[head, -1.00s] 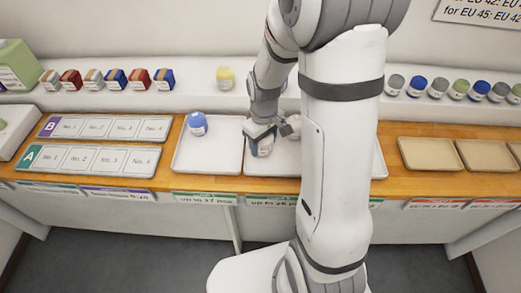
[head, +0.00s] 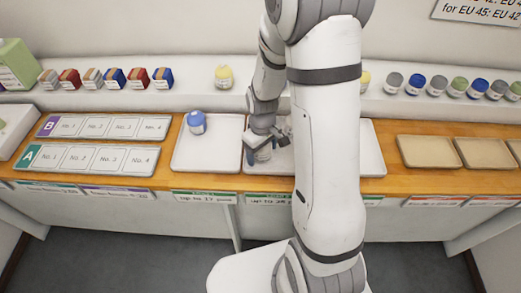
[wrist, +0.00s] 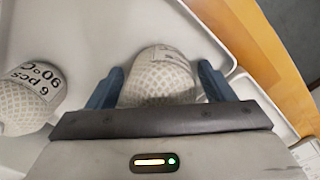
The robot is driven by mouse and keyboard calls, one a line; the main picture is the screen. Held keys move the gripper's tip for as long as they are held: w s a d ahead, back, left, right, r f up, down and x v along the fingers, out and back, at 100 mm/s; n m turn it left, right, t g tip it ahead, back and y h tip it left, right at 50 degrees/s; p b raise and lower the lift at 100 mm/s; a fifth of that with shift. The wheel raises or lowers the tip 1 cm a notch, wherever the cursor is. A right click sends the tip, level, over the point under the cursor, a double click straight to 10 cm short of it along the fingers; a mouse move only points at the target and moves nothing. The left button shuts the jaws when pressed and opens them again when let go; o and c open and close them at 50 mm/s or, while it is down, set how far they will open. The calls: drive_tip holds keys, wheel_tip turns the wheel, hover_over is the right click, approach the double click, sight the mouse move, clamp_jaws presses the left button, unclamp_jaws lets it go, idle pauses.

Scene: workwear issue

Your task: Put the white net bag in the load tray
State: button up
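A white net bag (wrist: 158,78) with dark print stands between the two blue fingers of my gripper (wrist: 160,75) in the wrist view. The fingers are open on either side of it, with a narrow gap showing at the right. In the head view my gripper (head: 265,138) is low over this bag (head: 263,155) in the wide white tray (head: 376,150). A second white net bag (wrist: 28,95), printed "6 pcs 90°C", lies left of the gripper in the wrist view. A smaller white tray (head: 205,160) is to the left.
A blue-topped bag (head: 196,123) sits in the smaller tray. Labelled boards A (head: 88,172) and B (head: 102,139) lie left. Beige trays (head: 427,152) lie right. A yellow bag (head: 223,77) and several coloured bundles stand on the back ledge. My arm hides part of the wide tray.

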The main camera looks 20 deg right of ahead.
drive_tip(key=shift+w+r, duration=0.1)
drive_tip(key=shift+r, duration=0.55)
wheel_tip(320, 180, up, 11)
drive_tip(key=s+r+m+t, duration=0.1)
drive_tip(key=s+r+m, duration=0.1)
drive_tip(key=s+r, duration=0.3)
drive_tip(key=s+r+m+t, duration=0.2)
drive_tip(key=s+r+m, duration=0.1)
drive_tip(key=s, duration=0.6)
drive_tip(key=shift+v, duration=0.95)
